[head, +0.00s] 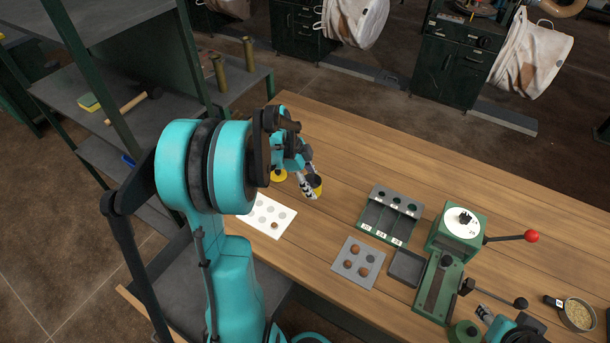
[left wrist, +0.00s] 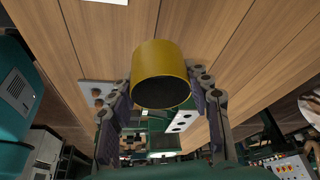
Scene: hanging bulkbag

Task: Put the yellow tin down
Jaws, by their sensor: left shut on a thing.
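The yellow tin (head: 318,187) is held between the fingers of my left gripper (head: 309,186), above or on the wooden bench near its back left part. I cannot tell whether it touches the bench. In the left wrist view the yellow tin (left wrist: 160,62) sits between both finger pads, its dark round end towards the camera. My left gripper (left wrist: 162,100) is shut on it. A second yellow round thing (head: 279,176) lies beside it, partly hidden by my arm. My right gripper (head: 485,314) shows only partly at the lower right edge, its jaws unclear.
A white sheet with grey circles (head: 270,217) lies in front of the tin. To the right are a grey plate with brown discs (head: 347,272), a green compartment rack (head: 372,217), a dark tray (head: 406,267) and a green press (head: 436,283). The bench behind the rack is clear.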

